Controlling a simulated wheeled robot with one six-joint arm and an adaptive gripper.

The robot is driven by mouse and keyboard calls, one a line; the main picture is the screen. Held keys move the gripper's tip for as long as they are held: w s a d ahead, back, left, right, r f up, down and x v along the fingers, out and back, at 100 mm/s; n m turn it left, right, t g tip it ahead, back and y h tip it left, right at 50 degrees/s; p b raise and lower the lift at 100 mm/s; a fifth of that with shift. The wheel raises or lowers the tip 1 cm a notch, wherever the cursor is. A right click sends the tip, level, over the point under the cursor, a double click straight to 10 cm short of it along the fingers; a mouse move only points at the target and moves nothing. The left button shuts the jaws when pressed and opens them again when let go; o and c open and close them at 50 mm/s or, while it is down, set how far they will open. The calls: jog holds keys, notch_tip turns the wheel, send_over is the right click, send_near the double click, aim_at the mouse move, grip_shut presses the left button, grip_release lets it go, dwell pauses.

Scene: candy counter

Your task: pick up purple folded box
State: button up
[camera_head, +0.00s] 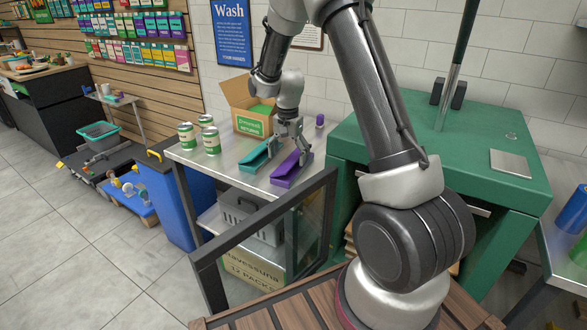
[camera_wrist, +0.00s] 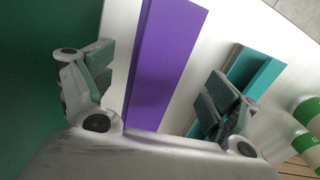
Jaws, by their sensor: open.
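The purple folded box (camera_head: 290,170) lies flat on the metal side table, next to a teal folded box (camera_head: 259,156) on its left. In the wrist view the purple box (camera_wrist: 165,60) runs between the two open fingers, with bare table on both sides of it. My gripper (camera_head: 292,143) is open and points down just over the purple box. In the wrist view the teal box (camera_wrist: 256,72) is partly behind the right finger of my gripper (camera_wrist: 155,95). I cannot tell how far the fingertips are above the tabletop.
Several green-and-white cans (camera_head: 210,139) stand at the table's left, also in the wrist view (camera_wrist: 308,112). An open cardboard box (camera_head: 250,105) stands behind the folded boxes. A small purple item (camera_head: 320,121) is at the back right. A green cabinet (camera_head: 440,140) borders the table on the right.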

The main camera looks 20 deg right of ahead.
aim_at(289, 163)
notch_tip(289, 163, down, 5)
jog(key=shift+s, duration=0.1)
